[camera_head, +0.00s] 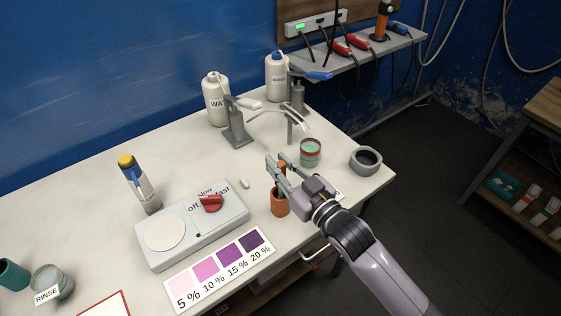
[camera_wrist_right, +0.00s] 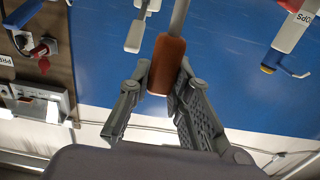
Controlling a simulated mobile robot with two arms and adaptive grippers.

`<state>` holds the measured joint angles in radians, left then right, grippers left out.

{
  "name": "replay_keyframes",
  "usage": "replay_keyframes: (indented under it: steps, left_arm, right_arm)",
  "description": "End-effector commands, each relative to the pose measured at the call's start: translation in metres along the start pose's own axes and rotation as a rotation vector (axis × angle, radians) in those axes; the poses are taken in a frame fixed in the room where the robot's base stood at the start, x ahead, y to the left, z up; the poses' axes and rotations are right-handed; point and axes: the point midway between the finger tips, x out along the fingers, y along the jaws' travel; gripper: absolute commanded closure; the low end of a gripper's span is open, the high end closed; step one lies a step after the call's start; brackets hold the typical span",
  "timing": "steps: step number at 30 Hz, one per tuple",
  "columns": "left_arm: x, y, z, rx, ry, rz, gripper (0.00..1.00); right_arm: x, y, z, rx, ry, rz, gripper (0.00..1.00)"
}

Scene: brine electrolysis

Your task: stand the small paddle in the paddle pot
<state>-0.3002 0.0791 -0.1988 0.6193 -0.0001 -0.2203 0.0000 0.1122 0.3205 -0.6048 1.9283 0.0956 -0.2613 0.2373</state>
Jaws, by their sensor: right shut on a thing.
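My right gripper (camera_head: 277,169) is shut on the orange-brown handle of the small paddle (camera_head: 283,167). In the right wrist view the handle (camera_wrist_right: 167,65) sits between the two grey fingers (camera_wrist_right: 160,95), and a thin grey shaft runs from it out of the picture's top edge. An orange-brown pot (camera_head: 279,205), which looks like the paddle pot, stands on the bench just below the gripper in the head view. The paddle's lower end is hidden, so I cannot tell whether it is inside the pot. My left gripper is not in view.
A stirrer plate (camera_head: 192,238) with a red knob and a colour card (camera_head: 219,268) lie left of the pot. A green-topped cup (camera_head: 310,153) and a grey ring-shaped holder (camera_head: 366,161) stand to the right. Stands and bottles (camera_head: 215,98) are behind.

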Motion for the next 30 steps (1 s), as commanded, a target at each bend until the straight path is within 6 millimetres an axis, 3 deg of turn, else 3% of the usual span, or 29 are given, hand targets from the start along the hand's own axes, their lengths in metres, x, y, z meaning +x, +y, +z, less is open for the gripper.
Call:
replay_keyframes:
  steps: [4, 14, 15, 25, 30]
  left_arm:
    - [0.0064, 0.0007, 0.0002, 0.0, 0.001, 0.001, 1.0]
    - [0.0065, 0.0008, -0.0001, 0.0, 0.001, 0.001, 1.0]
    - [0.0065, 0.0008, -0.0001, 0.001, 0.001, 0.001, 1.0]
    - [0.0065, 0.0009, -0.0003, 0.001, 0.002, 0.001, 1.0]
    - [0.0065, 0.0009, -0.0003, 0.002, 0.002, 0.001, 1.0]
  right_arm:
    - [0.0001, -0.0001, 0.0094, 0.0, 0.0, 0.0, 1.0]
    - [0.0001, -0.0001, 0.0103, 0.0, 0.001, 0.0, 1.0]
    - [0.0001, -0.0001, 0.0103, 0.0, 0.001, 0.0, 0.8]
    - [0.0001, -0.0001, 0.0103, 0.0, 0.001, 0.0, 0.58]
    - [0.0001, -0.0001, 0.0104, 0.0, 0.001, 0.0, 0.58]
